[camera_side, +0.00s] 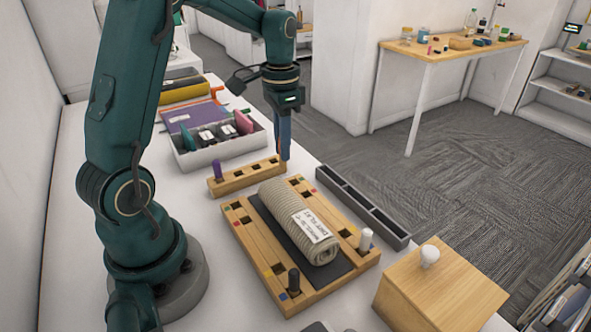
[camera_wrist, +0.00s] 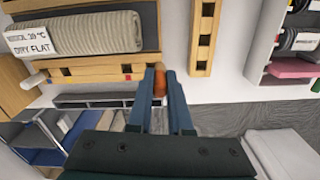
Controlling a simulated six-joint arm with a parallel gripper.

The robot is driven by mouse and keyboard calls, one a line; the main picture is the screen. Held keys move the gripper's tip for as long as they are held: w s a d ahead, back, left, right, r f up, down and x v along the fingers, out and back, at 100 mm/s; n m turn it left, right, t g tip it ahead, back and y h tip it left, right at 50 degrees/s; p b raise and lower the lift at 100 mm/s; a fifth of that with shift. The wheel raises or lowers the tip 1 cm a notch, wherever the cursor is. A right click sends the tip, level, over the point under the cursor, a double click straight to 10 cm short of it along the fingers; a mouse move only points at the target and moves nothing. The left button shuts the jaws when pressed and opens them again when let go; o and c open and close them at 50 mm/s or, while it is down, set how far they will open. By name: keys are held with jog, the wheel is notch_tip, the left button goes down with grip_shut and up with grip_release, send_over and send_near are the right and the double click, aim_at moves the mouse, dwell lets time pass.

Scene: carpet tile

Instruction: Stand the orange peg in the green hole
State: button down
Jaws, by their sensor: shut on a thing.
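My gripper (camera_side: 284,142) is shut on the orange peg (camera_wrist: 160,82), which shows between the fingertips in the wrist view. In the side view the peg is mostly hidden by the fingers. The gripper points down beside the right end of the small wooden rack (camera_side: 246,178). The larger wooden board (camera_side: 262,252) has square holes with small coloured marks beside them; I cannot tell surely which mark is green. A black peg (camera_side: 293,281) and a white peg (camera_side: 366,240) stand in this board. A purple peg (camera_side: 217,170) stands in the small rack.
A rolled grey towel (camera_side: 300,220) with a label lies across the board's middle on a dark mat. A long dark tray (camera_side: 362,207) lies along its right side. A white bin (camera_side: 217,149) with several items stands behind. A wooden box (camera_side: 440,288) with a white knob is at front right.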

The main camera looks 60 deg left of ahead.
jog(key=shift+w+d+f, duration=0.8)
jog(key=shift+w+d, duration=0.05)
jog(key=shift+f, duration=1.9)
jog(key=shift+f, duration=0.1)
jog(key=c, duration=0.8)
grip_release()
jog(key=shift+c, duration=0.2)
